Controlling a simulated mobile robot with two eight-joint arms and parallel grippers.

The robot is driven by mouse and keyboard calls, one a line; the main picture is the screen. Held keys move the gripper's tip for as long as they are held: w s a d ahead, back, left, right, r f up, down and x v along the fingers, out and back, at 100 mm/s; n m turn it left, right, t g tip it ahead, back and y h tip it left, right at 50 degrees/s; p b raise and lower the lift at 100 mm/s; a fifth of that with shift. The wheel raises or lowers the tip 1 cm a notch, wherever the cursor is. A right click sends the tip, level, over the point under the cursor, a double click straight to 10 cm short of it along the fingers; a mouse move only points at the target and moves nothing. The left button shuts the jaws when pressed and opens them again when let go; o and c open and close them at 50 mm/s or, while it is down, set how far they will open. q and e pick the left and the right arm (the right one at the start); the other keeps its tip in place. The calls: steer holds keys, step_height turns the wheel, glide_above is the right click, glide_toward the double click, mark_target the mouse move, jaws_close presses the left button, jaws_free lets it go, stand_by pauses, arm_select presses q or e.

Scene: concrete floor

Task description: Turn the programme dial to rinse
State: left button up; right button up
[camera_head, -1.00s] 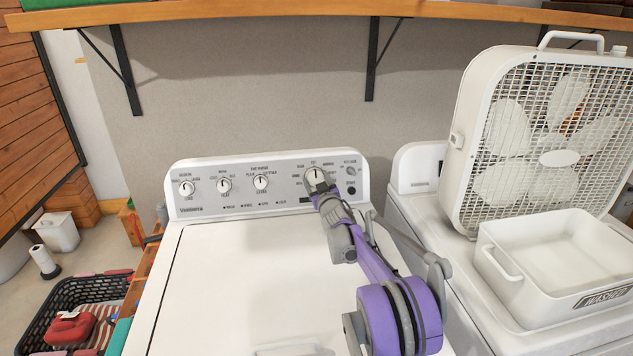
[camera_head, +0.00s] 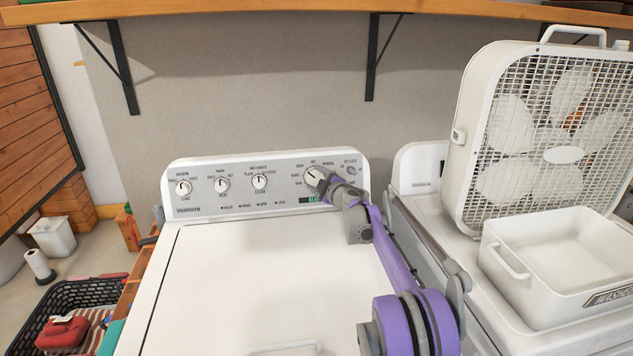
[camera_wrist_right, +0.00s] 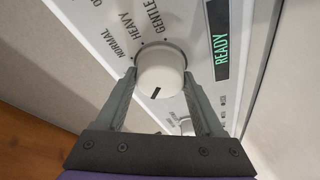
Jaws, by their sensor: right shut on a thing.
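The programme dial (camera_head: 315,177) is the large round white knob at the right of the washer's control panel (camera_head: 262,200). In the right wrist view the dial (camera_wrist_right: 161,66) has a dark pointer mark toward the lower left, and NORMAL, HEAVY and GENTLE are printed around it. My right gripper (camera_head: 325,184) is shut on the dial, with one finger on each side of it in the wrist view (camera_wrist_right: 160,80). A rinse label is not readable. The panel display (camera_wrist_right: 219,45) reads READY in green. My left gripper is not in view.
Three smaller knobs sit left on the panel, including one (camera_head: 260,181) nearest the dial. A box fan (camera_head: 453,135) and a white tub (camera_head: 497,262) stand on the machine at right. A black laundry basket (camera_head: 72,296) is at lower left. The washer lid is clear.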

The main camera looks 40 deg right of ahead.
steer(key=n, duration=0.3)
steer(key=n+g+y, duration=0.1)
steer(key=n, duration=0.2)
steer(key=shift+r+g+p, duration=0.1)
steer(key=shift+g+p, duration=0.2)
steer(key=shift+p, duration=0.05)
steer(key=shift+n, duration=0.3)
steer(key=o, duration=1.4)
steer(key=shift+s, duration=0.1)
steer(key=v, duration=1)
steer(key=shift+s+r, duration=0.15)
steer(key=shift+s, duration=0.1)
